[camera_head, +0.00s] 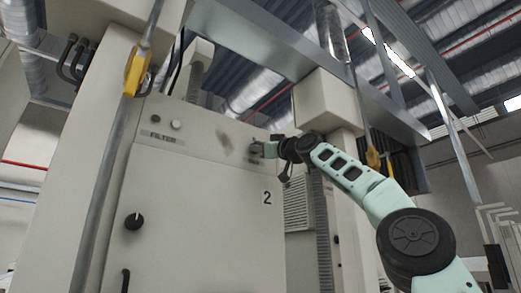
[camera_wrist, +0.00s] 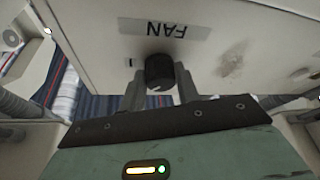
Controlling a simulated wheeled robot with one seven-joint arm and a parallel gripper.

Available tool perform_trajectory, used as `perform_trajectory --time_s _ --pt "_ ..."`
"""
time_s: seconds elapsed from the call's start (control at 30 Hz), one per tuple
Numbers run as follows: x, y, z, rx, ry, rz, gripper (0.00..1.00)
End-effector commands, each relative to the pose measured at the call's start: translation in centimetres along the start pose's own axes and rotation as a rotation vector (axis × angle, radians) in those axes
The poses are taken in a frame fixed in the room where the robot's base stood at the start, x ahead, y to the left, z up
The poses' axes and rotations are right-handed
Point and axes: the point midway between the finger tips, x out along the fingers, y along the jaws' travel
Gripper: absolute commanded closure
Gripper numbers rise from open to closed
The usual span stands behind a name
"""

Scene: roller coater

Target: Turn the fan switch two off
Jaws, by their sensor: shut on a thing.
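The fan switch two is a round black knob (camera_wrist: 159,70) on the cream cabinet face, in the middle of the wrist view. A label reading FAN (camera_wrist: 164,28) shows upside down beside it. My gripper (camera_wrist: 159,80) has one grey finger on each side of the knob and is shut on it. A small pale mark shows on the knob's near edge; its exact setting is hard to tell. In the head view my gripper (camera_head: 262,150) is at the upper right of the cabinet marked 2 (camera_head: 266,198), and it hides the knob.
A FILTER label (camera_head: 162,137) sits at the panel's upper left with a pale button (camera_head: 176,124) above it. A black door knob (camera_head: 134,221) is lower left. A yellow pendant (camera_head: 136,72) and a grey pole (camera_head: 113,160) stand in front of the cabinet's left side.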

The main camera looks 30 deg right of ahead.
Motion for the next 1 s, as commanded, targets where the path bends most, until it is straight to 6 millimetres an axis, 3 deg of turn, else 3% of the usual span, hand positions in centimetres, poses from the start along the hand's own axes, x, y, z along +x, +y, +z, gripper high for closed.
perform_trajectory --time_s 0.6,1.0 --pt "0.19 0.67 -0.47 -0.508 -0.001 -0.209 0.91" --pt "0.17 0.67 -0.39 -0.676 0.0 -0.278 0.91"
